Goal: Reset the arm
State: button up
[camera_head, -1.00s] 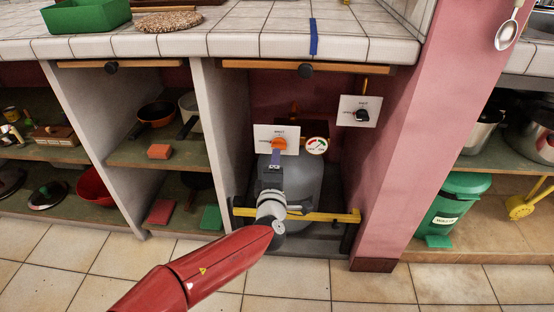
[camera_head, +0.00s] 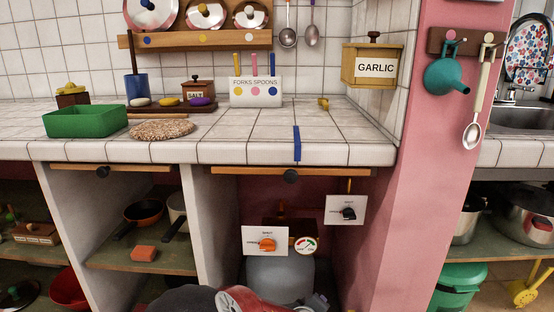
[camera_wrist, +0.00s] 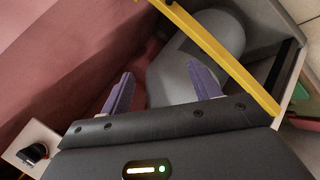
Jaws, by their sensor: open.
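My gripper (camera_wrist: 160,76) shows in the wrist view with its two purple fingers apart and nothing between them. The grey gas cylinder (camera_wrist: 178,72) and a yellow bar (camera_wrist: 228,57) lie beyond the fingers. In the head view my red and dark arm is at the bottom edge, in front of the cylinder (camera_head: 281,276), and the fingers cannot be made out there. The orange knob (camera_head: 267,245) on its white plate is clear of my gripper.
A black knob (camera_head: 349,214) is on a white plate at the right, also in the wrist view (camera_wrist: 33,152). A round gauge (camera_head: 305,245) sits beside the orange knob. A pink pillar (camera_head: 412,190) and a grey partition (camera_head: 213,225) flank the bay. The tiled counter (camera_head: 240,153) overhangs it.

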jog(key=s+d+r+m+g+y, duration=0.1)
jog(key=s+d+r+m+y, duration=0.1)
jog(key=s+r, duration=0.9)
jog(key=s+d+r+m+g+y+p, duration=0.1)
jog(key=s+d+r+m, duration=0.3)
jog(key=s+r, duration=0.8)
jog(key=shift+s+r+m+g+y, duration=0.35)
jog(key=shift+s+m+g, duration=0.35)
jog(key=shift+m, duration=0.4)
